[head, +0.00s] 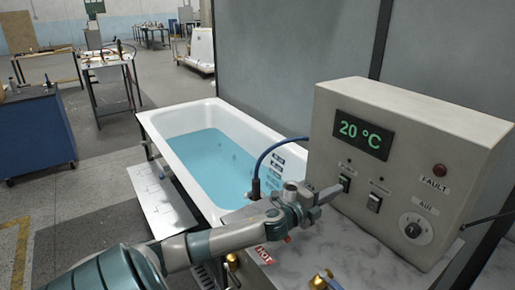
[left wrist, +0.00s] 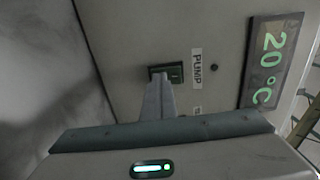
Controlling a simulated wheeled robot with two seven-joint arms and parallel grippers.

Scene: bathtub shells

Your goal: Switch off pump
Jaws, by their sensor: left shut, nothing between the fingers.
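The grey control box (head: 405,160) stands at the right in the head view, with a green display (head: 362,133) reading 20 °C. The pump switch (head: 345,182) is a dark rocker low on its front, left of a second rocker switch (head: 374,203). In the left wrist view the pump switch (left wrist: 175,71) sits beside a label (left wrist: 196,68) reading PUMP. My left gripper (head: 335,192) is shut and empty, its tips right at the pump switch. They cover part of it in the left wrist view (left wrist: 160,88). I cannot tell contact or the rocker's position. My right gripper is not in view.
A white bathtub (head: 215,110) with blue water lies behind my left arm. A blue hose (head: 268,152) arches over its near rim. The box also carries a red fault lamp (head: 440,170) and a round knob (head: 414,229). Brass valves (head: 323,280) stand in front.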

